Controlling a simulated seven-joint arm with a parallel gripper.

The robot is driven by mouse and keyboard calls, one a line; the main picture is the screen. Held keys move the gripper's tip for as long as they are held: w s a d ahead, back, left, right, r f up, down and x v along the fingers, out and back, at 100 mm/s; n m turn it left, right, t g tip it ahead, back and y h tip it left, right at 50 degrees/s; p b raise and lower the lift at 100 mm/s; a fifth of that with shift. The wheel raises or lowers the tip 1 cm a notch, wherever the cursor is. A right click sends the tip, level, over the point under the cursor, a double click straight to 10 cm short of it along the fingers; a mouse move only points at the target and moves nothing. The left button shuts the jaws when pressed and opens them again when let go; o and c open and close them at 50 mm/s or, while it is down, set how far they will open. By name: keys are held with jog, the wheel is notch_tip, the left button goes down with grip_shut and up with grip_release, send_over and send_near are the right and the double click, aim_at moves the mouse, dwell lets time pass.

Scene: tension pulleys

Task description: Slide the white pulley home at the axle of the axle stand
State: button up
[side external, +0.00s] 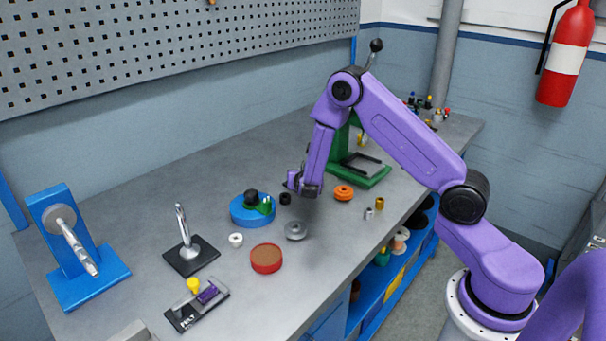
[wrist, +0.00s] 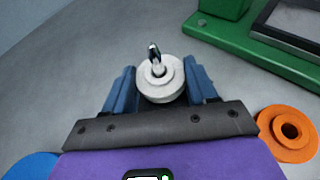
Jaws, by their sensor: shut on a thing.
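The white pulley (wrist: 150,91) is a pale stepped disc between my gripper's two blue fingers in the wrist view. My gripper (wrist: 160,88) is shut on it, its round face towards the camera. A small shiny metal piece with a dark tip shows at its middle; I cannot tell what it is. In the side view my gripper (side external: 297,183) is above the bench, right of the blue pulley, and the held pulley is not clear there. A blue stand (side external: 52,213) at far left, apparently the axle stand, carries a silver axle (side external: 80,248) with a grey round flange.
A black base (side external: 190,256) with a silver post stands between the blue stand and my gripper. The blue pulley (side external: 248,214), a white ring (side external: 236,240), a red-rimmed disc (side external: 266,262), a grey pulley (side external: 296,231), an orange pulley (side external: 343,192) and a green frame (side external: 375,179) stand nearby.

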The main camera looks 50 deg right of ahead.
jog(key=shift+s+f, duration=0.1)
jog(key=shift+f, duration=0.15)
jog(key=o, duration=1.2)
jog(key=shift+c, duration=0.2)
jog(key=shift+r, duration=0.1)
jog(key=shift+s+a+r, duration=0.2)
jog(key=shift+s+a, duration=0.05)
jog(key=shift+a, duration=0.15)
jog(key=v, duration=1.6)
jog(key=shift+s, duration=0.15)
jog(key=shift+r, duration=0.15)
